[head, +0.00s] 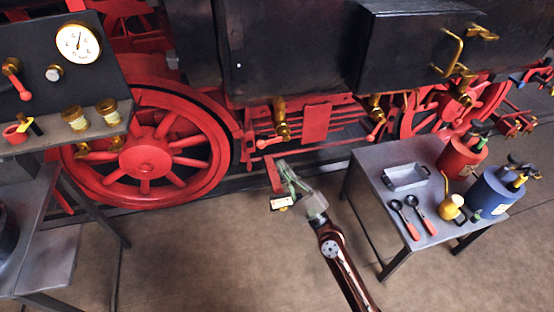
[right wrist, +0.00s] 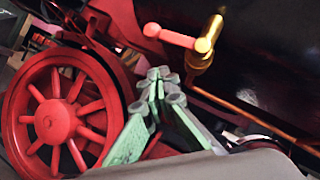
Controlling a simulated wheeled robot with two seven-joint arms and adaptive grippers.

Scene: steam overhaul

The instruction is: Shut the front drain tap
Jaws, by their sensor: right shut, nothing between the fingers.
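Two brass drain taps with red handles hang under the dark cylinder block of the locomotive; I cannot tell which one is the front. The left tap (head: 281,118) has its red lever (head: 268,142) sticking out to the left, and the right tap (head: 375,104) has its lever (head: 377,131) slanting down. My right gripper (head: 283,168) is shut and empty, below the left tap and apart from it. In the right wrist view a brass tap (right wrist: 209,42) with a red lever (right wrist: 176,36) stands beyond the green fingertips (right wrist: 157,76). My left gripper is out of view.
A grey table (head: 365,170) at right holds a tray (head: 405,177), red-handled tools, an oil can (head: 451,206) and red and blue canisters. A large red wheel (head: 148,155) is left of the taps. A gauge panel (head: 100,75) and bench stand at left.

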